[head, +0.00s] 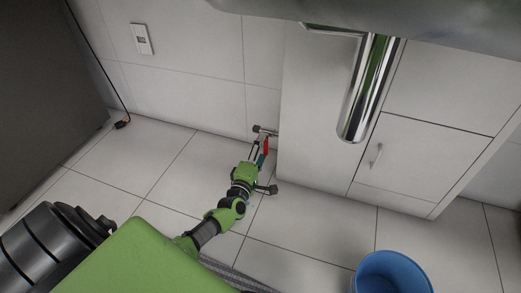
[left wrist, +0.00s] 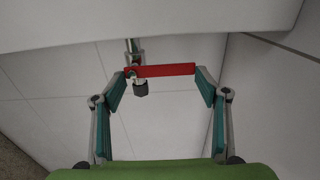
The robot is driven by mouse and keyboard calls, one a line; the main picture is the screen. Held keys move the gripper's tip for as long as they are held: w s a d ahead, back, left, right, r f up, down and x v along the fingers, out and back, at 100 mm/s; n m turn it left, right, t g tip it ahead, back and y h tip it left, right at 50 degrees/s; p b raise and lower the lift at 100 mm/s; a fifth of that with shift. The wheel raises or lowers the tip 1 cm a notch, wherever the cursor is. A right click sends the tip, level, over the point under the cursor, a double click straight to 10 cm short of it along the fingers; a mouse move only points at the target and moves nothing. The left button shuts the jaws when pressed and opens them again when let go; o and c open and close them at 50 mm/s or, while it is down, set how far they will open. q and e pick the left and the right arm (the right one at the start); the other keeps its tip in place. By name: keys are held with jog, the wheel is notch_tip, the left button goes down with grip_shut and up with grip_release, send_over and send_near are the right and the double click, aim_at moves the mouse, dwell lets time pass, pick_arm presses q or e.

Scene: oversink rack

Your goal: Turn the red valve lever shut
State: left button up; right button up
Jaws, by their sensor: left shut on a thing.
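The red valve lever (head: 266,145) is low at the wall, beside the left side of the white cabinet. In the left wrist view the lever (left wrist: 166,70) lies crosswise, level in the picture, with its ends at my two fingertips. The metal valve body (left wrist: 134,58) is at its left end, with a dark outlet or knob (left wrist: 141,89) below. My left gripper (head: 262,155) reaches the lever from below in the head view. Its teal-padded fingers (left wrist: 161,74) are shut on the lever, one at each end. My right gripper is not in view.
The white cabinet (head: 320,110) stands close on the right of the valve. A blue bucket (head: 392,274) is on the floor at the lower right. A dark cabinet or appliance (head: 45,90) stands at the left. Tiled floor (head: 150,165) between is clear.

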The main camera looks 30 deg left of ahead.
pick_arm(q)
jog(key=shift+c, duration=0.2)
jog(key=o, duration=1.6)
